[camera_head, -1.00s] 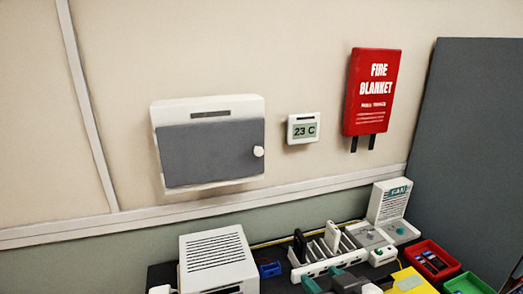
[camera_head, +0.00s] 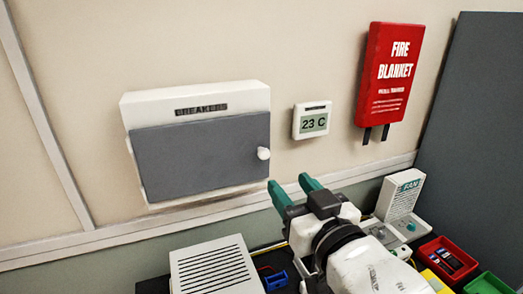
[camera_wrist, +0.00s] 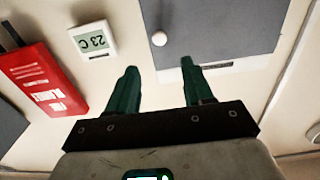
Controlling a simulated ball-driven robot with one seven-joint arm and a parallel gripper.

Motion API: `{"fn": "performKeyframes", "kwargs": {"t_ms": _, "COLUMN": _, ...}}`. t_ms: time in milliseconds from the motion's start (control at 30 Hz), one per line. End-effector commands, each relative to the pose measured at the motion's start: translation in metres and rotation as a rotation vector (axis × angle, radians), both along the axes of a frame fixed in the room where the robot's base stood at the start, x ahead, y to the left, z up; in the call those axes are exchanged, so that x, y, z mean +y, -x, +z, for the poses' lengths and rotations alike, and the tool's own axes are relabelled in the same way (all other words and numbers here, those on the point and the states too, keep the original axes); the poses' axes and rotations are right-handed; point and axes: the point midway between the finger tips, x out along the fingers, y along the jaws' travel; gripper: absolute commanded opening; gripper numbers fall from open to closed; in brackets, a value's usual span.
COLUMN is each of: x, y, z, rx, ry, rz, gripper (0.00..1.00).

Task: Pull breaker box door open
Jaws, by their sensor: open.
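The breaker box (camera_head: 195,99) is a white wall box labelled "BREAKERS" with a grey door (camera_head: 195,160), which is shut. A round white knob (camera_head: 263,153) sits at the door's right edge. My gripper (camera_head: 296,190) is open and empty, with green fingers, below and to the right of the knob and apart from it. In the wrist view, which shows the wall upside down, the knob (camera_wrist: 159,39) lies beyond and between the two fingertips (camera_wrist: 159,66), and part of the grey door (camera_wrist: 225,30) shows at the upper right.
A thermostat reading 23 C (camera_head: 311,120) and a red fire blanket case (camera_head: 388,80) hang right of the box. A white vented unit (camera_head: 215,266), a fan (camera_head: 402,195) and red and green bins stand on the bench below. The wall around the knob is clear.

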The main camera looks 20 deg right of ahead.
Motion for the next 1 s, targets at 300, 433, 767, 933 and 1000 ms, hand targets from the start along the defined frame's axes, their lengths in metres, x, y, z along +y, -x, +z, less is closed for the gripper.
{"fn": "performKeyframes", "kwargs": {"t_ms": 300, "x": 0.000, "y": -0.042, "z": 0.002, "rx": 0.002, "ry": 0.001, "rz": -0.002, "gripper": 0.51}}
{"fn": "performKeyframes", "kwargs": {"t_ms": 433, "x": -0.001, "y": -0.066, "z": 0.002, "rx": 0.002, "ry": 0.000, "rz": -0.002, "gripper": 0.51}}
{"fn": "performKeyframes", "kwargs": {"t_ms": 767, "x": 0.000, "y": -0.104, "z": 0.001, "rx": 0.000, "ry": 0.000, "rz": -0.001, "gripper": 0.51}}
{"fn": "performKeyframes", "kwargs": {"t_ms": 933, "x": 0.000, "y": -0.107, "z": 0.000, "rx": 0.001, "ry": 0.000, "rz": -0.001, "gripper": 0.51}}
{"fn": "performKeyframes", "kwargs": {"t_ms": 1000, "x": 0.000, "y": -0.107, "z": -0.001, "rx": 0.001, "ry": 0.000, "rz": -0.001, "gripper": 0.51}}
